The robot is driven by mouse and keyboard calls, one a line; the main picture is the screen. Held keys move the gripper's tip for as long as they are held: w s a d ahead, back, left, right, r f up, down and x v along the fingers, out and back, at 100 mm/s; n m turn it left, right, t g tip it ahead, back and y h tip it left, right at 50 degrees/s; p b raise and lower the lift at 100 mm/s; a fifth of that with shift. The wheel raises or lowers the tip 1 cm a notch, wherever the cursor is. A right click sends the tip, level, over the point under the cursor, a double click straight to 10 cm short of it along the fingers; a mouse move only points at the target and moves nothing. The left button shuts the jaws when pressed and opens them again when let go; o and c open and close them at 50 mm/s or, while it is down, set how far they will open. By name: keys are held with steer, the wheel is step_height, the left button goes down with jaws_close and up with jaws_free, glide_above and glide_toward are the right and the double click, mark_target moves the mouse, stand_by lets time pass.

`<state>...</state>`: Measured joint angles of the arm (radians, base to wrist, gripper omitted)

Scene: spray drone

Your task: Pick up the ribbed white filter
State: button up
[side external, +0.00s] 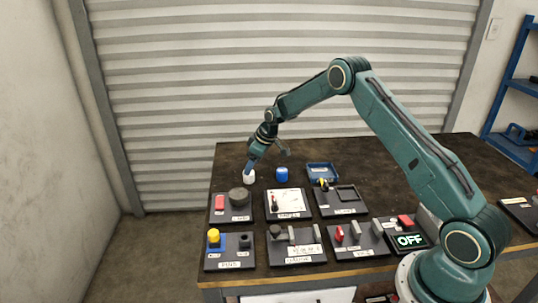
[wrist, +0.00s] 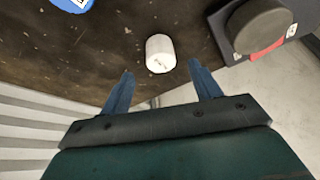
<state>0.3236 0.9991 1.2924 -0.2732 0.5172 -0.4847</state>
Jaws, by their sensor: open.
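The white filter (wrist: 161,53) is a small white cylinder with a small dark marking. It is on the dark table near the table's far left edge. In the side view the white filter (side external: 249,177) shows just under my gripper (side external: 250,166). In the wrist view my gripper (wrist: 160,80) is open, with one blue finger to each side below the filter. The filter is ahead of the fingertips and roughly centred between them. Nothing is held. I cannot make out ribs at this size.
A blue cylinder (side external: 282,174) stands to the right of the filter, with a blue tray (side external: 322,171) beyond it. A panel with a dark round knob (side external: 238,196) and red part (side external: 220,202) is close in front. More control panels fill the front of the table (side external: 400,160).

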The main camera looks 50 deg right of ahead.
steer(key=shift+x, duration=2.55)
steer(key=shift+a, duration=0.15)
steer(key=c, duration=1.1)
